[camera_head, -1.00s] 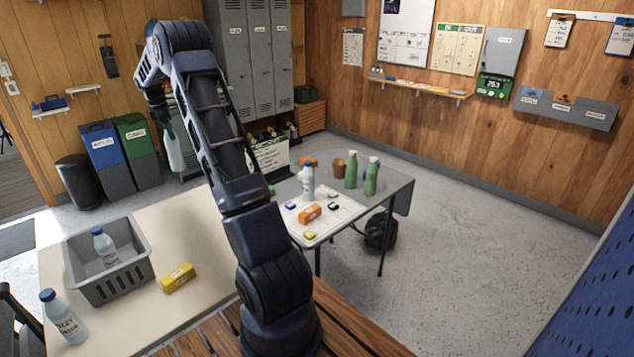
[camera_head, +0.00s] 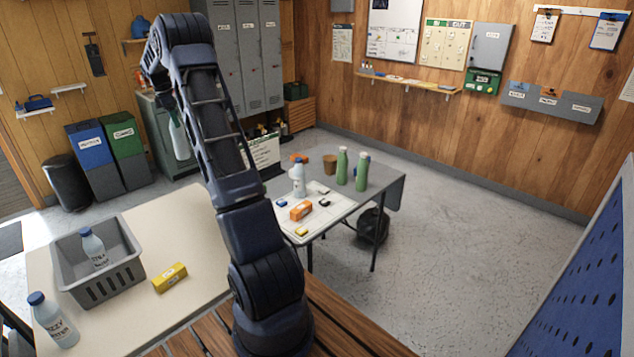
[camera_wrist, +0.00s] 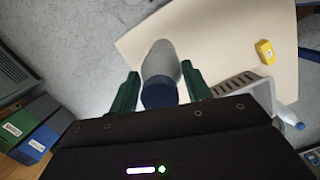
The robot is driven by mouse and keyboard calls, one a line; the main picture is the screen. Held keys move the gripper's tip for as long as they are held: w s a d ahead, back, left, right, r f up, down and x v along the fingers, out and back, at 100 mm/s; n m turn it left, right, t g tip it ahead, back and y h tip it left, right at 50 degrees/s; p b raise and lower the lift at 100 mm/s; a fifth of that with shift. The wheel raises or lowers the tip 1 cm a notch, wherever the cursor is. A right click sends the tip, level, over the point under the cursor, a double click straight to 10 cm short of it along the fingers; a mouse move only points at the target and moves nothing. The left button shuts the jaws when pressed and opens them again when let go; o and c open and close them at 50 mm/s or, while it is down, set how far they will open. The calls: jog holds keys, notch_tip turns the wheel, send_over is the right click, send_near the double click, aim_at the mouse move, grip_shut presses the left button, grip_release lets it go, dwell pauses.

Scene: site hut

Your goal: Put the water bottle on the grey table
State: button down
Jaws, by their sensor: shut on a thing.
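My gripper (camera_wrist: 160,88) is shut on a pale bottle with a dark blue cap (camera_wrist: 160,65). In the head view the held bottle (camera_head: 180,140) hangs in the air at the upper left, beyond the cream table; its label cannot be read. The grey table (camera_head: 385,188) stands at the centre, beyond and right of my arm, well away from my gripper. A blue-capped bottle (camera_head: 299,180) and two green bottles (camera_head: 342,166) stand on it.
The cream table (camera_head: 190,225) carries a grey basket (camera_head: 125,280) with a bottle inside, a fizzy water bottle (camera_head: 55,325) and a yellow box (camera_head: 170,278). A white board (camera_head: 330,208) with small items covers the grey table's near part. The grey table's right end looks clear.

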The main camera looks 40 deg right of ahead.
jog(key=s+d+m, duration=0.2)
jog(key=s+d, duration=0.3)
jog(key=d, duration=0.6)
jog(key=s+d+m, duration=0.3)
jog(key=s+d, duration=0.2)
jog(key=d, duration=0.5)
jog(key=s+d+m, duration=0.2)
jog(key=s+d, duration=0.3)
jog(key=d, duration=0.6)
jog(key=s+d+m+g+y, duration=0.1)
jog(key=s+d+m, duration=0.3)
jog(key=s+d, duration=0.85)
jog(key=s+d+m+y, duration=0.1)
jog(key=s+d+m, duration=0.2)
jog(key=s+d, duration=0.95)
jog(key=s+a+f, duration=0.1)
jog(key=f, duration=1.1)
jog(key=s+a+f, duration=0.1)
jog(key=a+f, duration=0.1)
jog(key=f, duration=1.1)
jog(key=shift+s, duration=0.1)
jog(key=c, duration=0.7)
grip_release()
jog(key=shift+f, duration=0.1)
jog(key=shift+o, duration=0.2)
